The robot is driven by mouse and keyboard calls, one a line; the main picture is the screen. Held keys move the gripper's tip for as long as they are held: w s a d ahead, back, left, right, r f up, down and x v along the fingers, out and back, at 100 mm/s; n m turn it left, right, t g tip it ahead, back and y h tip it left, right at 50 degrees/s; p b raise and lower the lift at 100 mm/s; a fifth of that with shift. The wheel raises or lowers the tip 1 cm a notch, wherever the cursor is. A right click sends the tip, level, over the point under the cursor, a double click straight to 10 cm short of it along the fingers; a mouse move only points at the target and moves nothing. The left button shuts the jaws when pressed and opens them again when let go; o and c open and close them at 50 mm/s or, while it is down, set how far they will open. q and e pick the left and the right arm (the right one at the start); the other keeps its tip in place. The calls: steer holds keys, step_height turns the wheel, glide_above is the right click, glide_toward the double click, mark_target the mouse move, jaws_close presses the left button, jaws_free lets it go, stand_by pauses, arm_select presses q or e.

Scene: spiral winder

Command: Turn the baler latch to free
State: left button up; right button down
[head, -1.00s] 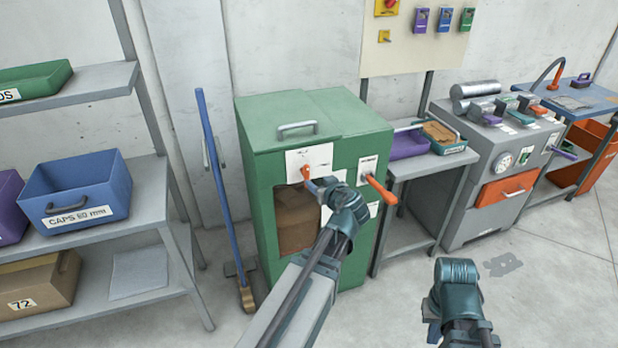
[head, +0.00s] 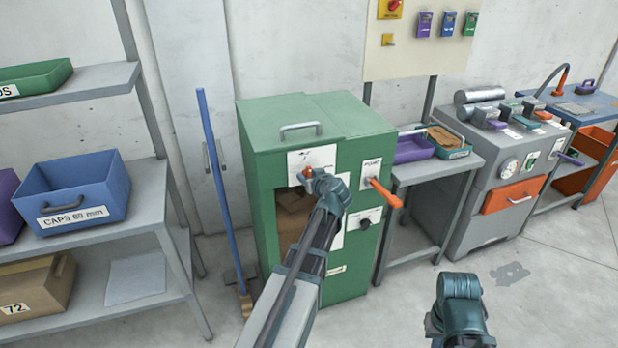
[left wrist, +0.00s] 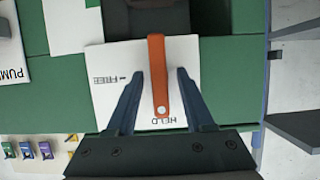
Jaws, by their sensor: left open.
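The green baler (head: 340,115) stands in the middle of the head view. Its orange latch (head: 307,173) sits on a white label plate high on the front, partly hidden by my left gripper (head: 312,180). In the left wrist view, the latch (left wrist: 157,75) lies between the two fingers of my open left gripper (left wrist: 159,73), with a visible gap on each side. The label plate (left wrist: 105,60) appears upside down there; the latch's white-dotted end is at HELD, and FREE is off to the left. My right arm's end (head: 460,305) shows low at the right; its jaws cannot be made out.
An orange pump handle (head: 385,193) sticks out right of the latch, above a black knob (head: 365,222). A blue-handled broom (head: 222,190) stands left of the baler. Shelving with a blue caps bin (head: 75,195) is at the left; a small grey table (head: 430,172) is at the right.

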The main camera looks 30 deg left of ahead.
arm_select(q)
jaws_close()
stand_by(0.3)
steer(key=m, duration=0.1)
steer(key=m+g+y, duration=0.1)
steer(key=shift+w+d+f+m+b, duration=0.15)
steer(key=shift+w+m+b, duration=0.05)
steer(key=shift+m+b, duration=0.2)
steer(key=m+y+b, duration=0.1)
steer(key=m+g+b, duration=0.1)
steer(key=m, duration=0.1)
steer(key=shift+w+d+f+g+y, duration=0.1)
steer(key=shift+f+g+y, duration=0.1)
steer(key=shift+g+y, duration=0.15)
steer(key=shift+d+f+m+g+y+b, duration=0.15)
steer(key=shift+m+y+b, duration=0.85)
steer(key=shift+m+b, duration=0.8)
steer(key=shift+a+f+m+g+y+b, duration=0.1)
steer(key=shift+m+y+b, duration=0.85)
steer(key=shift+m+b, duration=0.8)
steer(key=shift+m, duration=0.45)
steer(key=shift+r, duration=0.1)
